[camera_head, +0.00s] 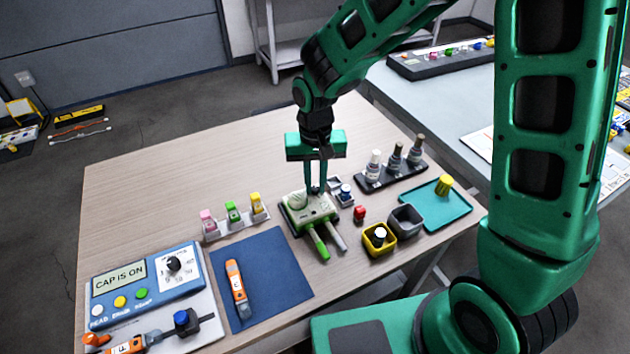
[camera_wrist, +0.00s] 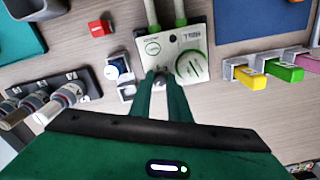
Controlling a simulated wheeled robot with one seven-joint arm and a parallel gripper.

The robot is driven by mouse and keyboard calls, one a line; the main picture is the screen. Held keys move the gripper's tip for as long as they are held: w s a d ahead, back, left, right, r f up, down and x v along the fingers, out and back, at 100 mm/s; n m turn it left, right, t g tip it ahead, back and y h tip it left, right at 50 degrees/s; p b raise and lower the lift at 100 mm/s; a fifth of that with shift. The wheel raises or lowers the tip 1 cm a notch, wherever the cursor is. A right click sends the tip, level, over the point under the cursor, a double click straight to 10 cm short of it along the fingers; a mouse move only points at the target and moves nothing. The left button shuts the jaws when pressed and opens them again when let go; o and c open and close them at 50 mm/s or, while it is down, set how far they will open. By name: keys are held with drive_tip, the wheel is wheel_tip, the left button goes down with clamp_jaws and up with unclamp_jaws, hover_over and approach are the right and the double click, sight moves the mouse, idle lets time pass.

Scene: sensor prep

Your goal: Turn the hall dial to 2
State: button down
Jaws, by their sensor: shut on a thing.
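A pale green-and-white box (camera_head: 308,214) sits near the middle of the table, and it also shows in the wrist view (camera_wrist: 170,45). A round, pale disc (camera_wrist: 190,66) on it has lettering beside it that looks like HALL. My gripper (camera_head: 315,189) points straight down at the far edge of the box. In the wrist view its fingertips (camera_wrist: 160,82) are shut on a small grey knob (camera_wrist: 160,80) beside the disc. The fingers hide most of the knob, so its pointer and setting cannot be read. I cannot tell whether this knob is the hall dial.
Two probes (camera_head: 318,243) extend from the box's near side. A block rack (camera_head: 235,222) stands left, a bottle rack (camera_head: 392,176) right. A yellow bin (camera_head: 379,240) and teal tray (camera_head: 430,208) lie right. A blue meter (camera_head: 150,283) stands front left. The table's far left is clear.

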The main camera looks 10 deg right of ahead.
sight(316, 187)
idle(0.4)
drive_tip(key=c, duration=1.9)
unclamp_jaws()
wheel_tip(316, 187, up, 11)
drive_tip(key=shift+w+f, duration=0.1)
drive_tip(key=shift+d, duration=0.1)
drive_tip(key=s+d+r+m, duration=0.2)
drive_tip(key=s+d, duration=0.2)
drive_tip(key=d, duration=0.7)
drive_tip(key=s+d+r+m, duration=0.1)
drive_tip(key=s+d+r, duration=0.3)
drive_tip(key=d, duration=0.7)
drive_tip(key=s+d, duration=0.2)
drive_tip(key=s, duration=0.3)
drive_tip(key=s+d+f+m, duration=0.1)
drive_tip(key=s+d, duration=0.2)
drive_tip(key=s, duration=0.2)
drive_tip(key=s+d+m, duration=0.1)
drive_tip(key=s+d, duration=0.2)
drive_tip(key=s, duration=0.2)
drive_tip(key=shift+s+d+f, duration=0.2)
drive_tip(key=shift+s+f, duration=0.05)
drive_tip(key=shift+f, duration=0.05)
